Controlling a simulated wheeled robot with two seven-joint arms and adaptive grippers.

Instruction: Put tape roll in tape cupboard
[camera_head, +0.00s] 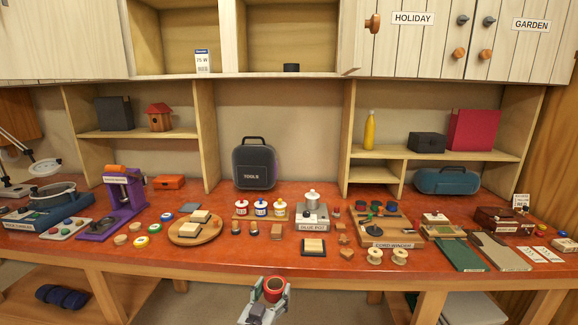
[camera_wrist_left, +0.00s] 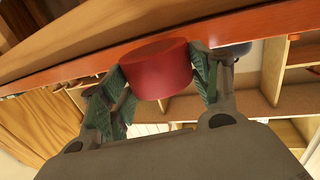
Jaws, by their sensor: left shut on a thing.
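In the left wrist view, the tape roll (camera_wrist_left: 157,70) sits between the two green-padded fingers of the left gripper (camera_wrist_left: 162,78). No cupboard label reading tape shows. The upper cupboard doors at the right read HOLIDAY (camera_head: 412,19) and GARDEN (camera_head: 531,25). My right gripper is not in view.
Open upper compartments (camera_head: 162,40) are left of the HOLIDAY door. The red workbench (camera_head: 232,245) is crowded with a round board (camera_head: 219,233), paint pots, a glue pot (camera_head: 312,215) and a cord winder (camera_head: 388,243). A tools case (camera_head: 254,163) stands at the back.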

